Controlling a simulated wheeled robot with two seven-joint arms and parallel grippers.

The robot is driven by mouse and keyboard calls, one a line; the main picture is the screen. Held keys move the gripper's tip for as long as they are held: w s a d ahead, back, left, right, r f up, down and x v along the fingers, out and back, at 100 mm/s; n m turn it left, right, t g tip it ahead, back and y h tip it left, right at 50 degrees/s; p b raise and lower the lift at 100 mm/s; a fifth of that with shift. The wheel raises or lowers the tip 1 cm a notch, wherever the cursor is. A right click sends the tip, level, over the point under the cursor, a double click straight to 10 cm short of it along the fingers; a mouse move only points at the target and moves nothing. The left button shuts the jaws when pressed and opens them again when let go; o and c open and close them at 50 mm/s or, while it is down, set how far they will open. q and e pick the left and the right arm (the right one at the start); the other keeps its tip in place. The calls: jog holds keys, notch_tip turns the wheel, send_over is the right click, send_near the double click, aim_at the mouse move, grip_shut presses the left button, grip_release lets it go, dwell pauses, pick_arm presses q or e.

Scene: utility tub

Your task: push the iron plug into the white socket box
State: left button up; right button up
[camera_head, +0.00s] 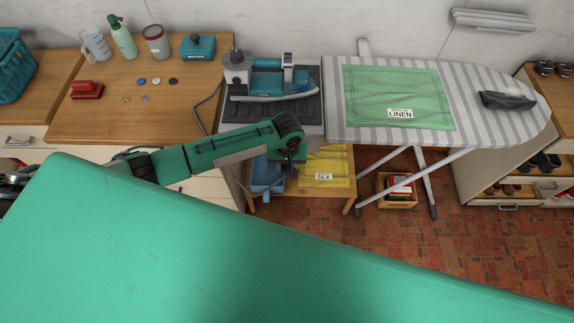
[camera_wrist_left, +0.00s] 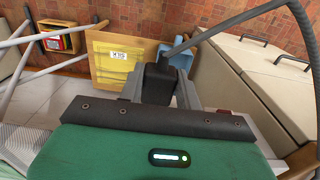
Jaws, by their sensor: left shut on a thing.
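The iron (camera_head: 266,84) rests on a dark pad at the left end of the ironing board. Its grey cord (camera_head: 213,97) hangs down at the left; in the left wrist view the cord (camera_wrist_left: 240,18) is large and arches to the right edge. My left gripper (camera_head: 290,165) points down beside the low wooden table, partly hidden by its own arm. In the left wrist view it (camera_wrist_left: 160,98) is shut on a dark block, apparently the iron plug (camera_wrist_left: 158,80), with the cord running from it. I cannot make out the white socket box. My right gripper is not in view.
A low wooden table (camera_head: 268,202) carries a yellow cloth (camera_head: 327,168) and a blue container (camera_head: 265,178). The counter (camera_head: 95,120) holds bottles and small items.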

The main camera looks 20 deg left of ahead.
pick_arm(q)
jog(key=shift+w+a, duration=0.2)
jog(key=shift+w, duration=0.4)
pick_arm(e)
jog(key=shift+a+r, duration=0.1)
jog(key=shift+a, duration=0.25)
pick_arm(q)
jog(key=shift+w, duration=0.3)
jog(key=shift+p, duration=0.3)
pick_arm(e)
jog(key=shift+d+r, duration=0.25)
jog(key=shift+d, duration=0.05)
pick_arm(q)
jog(key=shift+a, duration=0.1)
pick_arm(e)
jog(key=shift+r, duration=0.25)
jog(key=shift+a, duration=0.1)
pick_arm(q)
jog(key=o, duration=1)
jog(key=shift+w, duration=0.1)
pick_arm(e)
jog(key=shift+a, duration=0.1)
pick_arm(q)
jog(key=shift+o, duration=0.2)
